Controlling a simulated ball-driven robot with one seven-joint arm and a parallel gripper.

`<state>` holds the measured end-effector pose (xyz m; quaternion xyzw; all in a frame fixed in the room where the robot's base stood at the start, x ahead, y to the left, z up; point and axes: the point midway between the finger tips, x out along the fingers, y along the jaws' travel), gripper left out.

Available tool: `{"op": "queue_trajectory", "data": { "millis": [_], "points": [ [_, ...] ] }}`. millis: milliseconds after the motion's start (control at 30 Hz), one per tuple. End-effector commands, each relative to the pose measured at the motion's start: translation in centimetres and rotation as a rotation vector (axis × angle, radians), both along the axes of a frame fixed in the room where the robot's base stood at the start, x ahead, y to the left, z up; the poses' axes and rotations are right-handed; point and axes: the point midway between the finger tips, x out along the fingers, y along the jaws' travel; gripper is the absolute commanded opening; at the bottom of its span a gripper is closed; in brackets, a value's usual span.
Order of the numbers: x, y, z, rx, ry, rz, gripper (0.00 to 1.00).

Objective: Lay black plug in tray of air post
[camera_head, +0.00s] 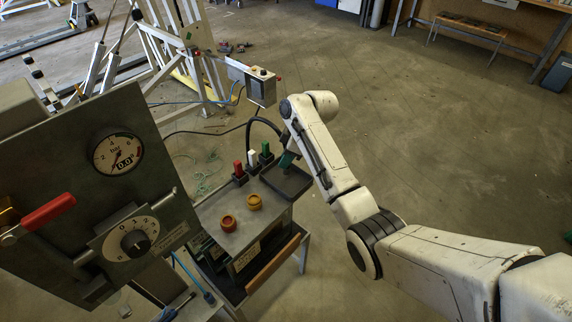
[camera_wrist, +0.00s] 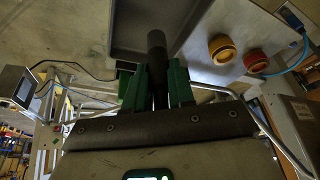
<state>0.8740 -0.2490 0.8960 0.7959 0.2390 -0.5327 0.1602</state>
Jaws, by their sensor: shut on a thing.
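My gripper (camera_head: 287,160) is over the dark shallow tray (camera_head: 299,190) on the right end of the air post's top (camera_head: 240,237). In the wrist view, its green fingers (camera_wrist: 158,84) are shut on the black plug (camera_wrist: 156,46), a dark cylinder that sticks out beyond the fingertips. The plug's far end shows against the grey tray (camera_wrist: 198,22). Whether the plug touches the tray floor I cannot tell. In the head view the plug is hard to make out at the fingers.
A gauge panel (camera_head: 118,155) with a red lever (camera_head: 48,212) rises at left. Open floor lies right.

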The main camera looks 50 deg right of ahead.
Motion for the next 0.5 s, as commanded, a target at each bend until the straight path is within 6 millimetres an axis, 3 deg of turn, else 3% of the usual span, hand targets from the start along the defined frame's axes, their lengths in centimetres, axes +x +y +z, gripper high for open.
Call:
{"op": "queue_trajectory", "data": {
  "millis": [167,333,500],
  "points": [
    [0.6,-0.3,-1.0,0.0,0.002,-0.001,0.0],
    [0.4,-0.3,-3.2,0.001,0.002,0.0,0.0],
    [0.5,-0.2,-3.7,-0.001,-0.001,0.0,0.0]
  ]
}}
